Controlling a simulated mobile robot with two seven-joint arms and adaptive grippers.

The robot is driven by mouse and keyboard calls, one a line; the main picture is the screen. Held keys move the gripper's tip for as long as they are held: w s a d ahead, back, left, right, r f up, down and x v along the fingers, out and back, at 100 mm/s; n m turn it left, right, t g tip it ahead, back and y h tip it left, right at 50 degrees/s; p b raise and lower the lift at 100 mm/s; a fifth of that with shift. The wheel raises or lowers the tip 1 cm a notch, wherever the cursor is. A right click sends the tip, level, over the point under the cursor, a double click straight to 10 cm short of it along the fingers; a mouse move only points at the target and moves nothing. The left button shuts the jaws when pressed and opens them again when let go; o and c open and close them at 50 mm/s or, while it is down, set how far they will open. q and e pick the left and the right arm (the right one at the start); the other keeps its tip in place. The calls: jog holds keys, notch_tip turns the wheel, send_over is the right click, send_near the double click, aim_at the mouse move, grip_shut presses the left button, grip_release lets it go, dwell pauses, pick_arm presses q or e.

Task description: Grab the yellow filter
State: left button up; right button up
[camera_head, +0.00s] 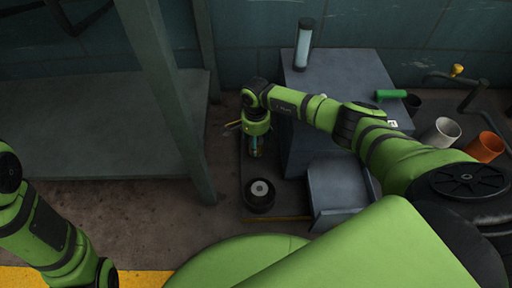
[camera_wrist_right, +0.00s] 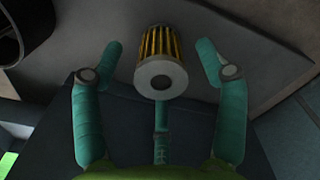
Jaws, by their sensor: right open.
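The yellow filter (camera_wrist_right: 158,45) shows in the right wrist view as a pleated yellow cylinder with a pale end cap and a dark centre hole. My right gripper (camera_wrist_right: 160,60) is open, with teal fingers on either side of the filter and a third finger below it in the picture. Gaps show between the side fingers and the filter. In the head view my right gripper (camera_head: 256,148) points down beside the grey block, and I cannot clearly make out the filter there. My left arm is at the left edge; its gripper is not in view.
A black drum with a pale centre (camera_head: 259,194) stands just in front of the right gripper. A grey block (camera_head: 340,90) carries a clear cylinder (camera_head: 304,42). White (camera_head: 442,134) and orange (camera_head: 485,147) cups stand at right. A post (camera_head: 168,95) rises left of the gripper.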

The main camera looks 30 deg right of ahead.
jog(key=c, duration=1.3)
jog(key=shift+r, duration=0.1)
